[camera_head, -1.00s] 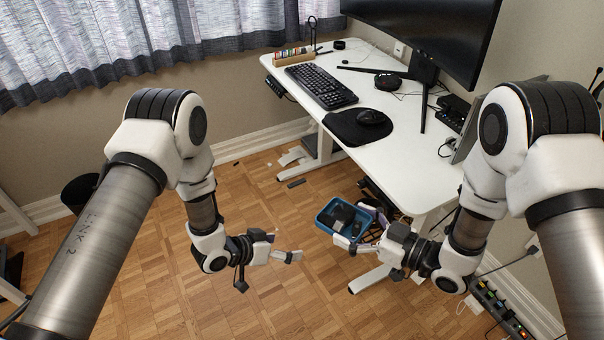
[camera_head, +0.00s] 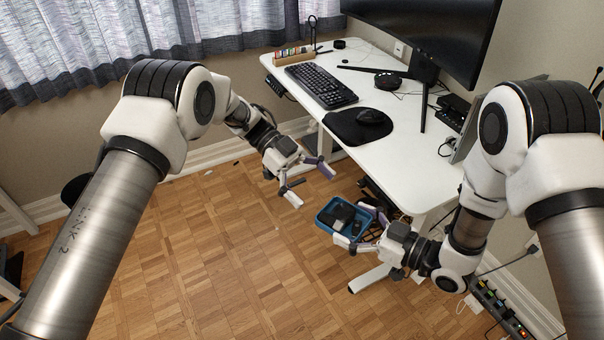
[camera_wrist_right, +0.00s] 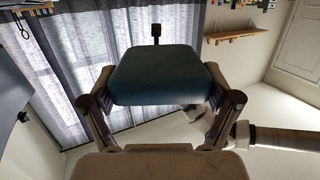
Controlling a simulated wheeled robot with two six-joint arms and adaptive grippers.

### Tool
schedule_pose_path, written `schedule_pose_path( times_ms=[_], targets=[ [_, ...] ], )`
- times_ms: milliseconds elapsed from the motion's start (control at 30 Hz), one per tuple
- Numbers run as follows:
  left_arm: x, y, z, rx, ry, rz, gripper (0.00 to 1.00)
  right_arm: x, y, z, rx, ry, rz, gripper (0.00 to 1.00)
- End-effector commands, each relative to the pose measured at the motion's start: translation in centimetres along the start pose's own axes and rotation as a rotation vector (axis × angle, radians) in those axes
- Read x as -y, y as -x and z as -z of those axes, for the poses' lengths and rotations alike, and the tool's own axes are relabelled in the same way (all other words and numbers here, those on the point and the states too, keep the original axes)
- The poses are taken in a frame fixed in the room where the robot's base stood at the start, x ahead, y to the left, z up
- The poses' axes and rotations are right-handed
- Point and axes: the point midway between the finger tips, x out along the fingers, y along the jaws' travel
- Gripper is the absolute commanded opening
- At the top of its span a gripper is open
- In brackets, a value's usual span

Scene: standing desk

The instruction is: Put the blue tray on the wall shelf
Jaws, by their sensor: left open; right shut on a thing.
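The blue tray (camera_head: 326,214) hangs beside the desk's front edge, above the floor, with dark items inside. My right gripper (camera_head: 358,226) is shut on its near right side. In the right wrist view the tray (camera_wrist_right: 160,78) fills the middle between the two fingers (camera_wrist_right: 160,112). My left gripper (camera_head: 311,184) is open and empty, just up and left of the tray in the head view, apart from it. A wooden wall shelf (camera_wrist_right: 236,37) shows at the upper right of the right wrist view, with small items along it.
The white desk (camera_head: 420,165) holds a keyboard (camera_head: 321,86), a mouse on a black pad (camera_head: 350,127) and a monitor (camera_head: 432,30). A power strip (camera_head: 500,310) lies at lower right. Wood floor (camera_head: 220,265) is clear at lower left.

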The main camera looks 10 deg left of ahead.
Motion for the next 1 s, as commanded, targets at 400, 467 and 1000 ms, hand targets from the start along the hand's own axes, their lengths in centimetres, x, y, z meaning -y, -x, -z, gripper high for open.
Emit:
schedule_pose_path(
  times_ms=[400,467,1000],
  targets=[
    [0.0,-7.2,0.0,0.001,0.0,0.002,1.0,0.0,0.0,0.0,-0.001,0.0,0.0,0.52],
    [0.0,-7.4,0.0,0.001,0.0,0.003,1.0,0.0,0.0,0.0,-0.001,0.0,0.0,0.52],
    [0.1,-7.4,0.0,0.0,-0.001,0.003,0.52,0.0,0.0,0.1,-0.001,0.001,0.002,1.0]
  ],
)
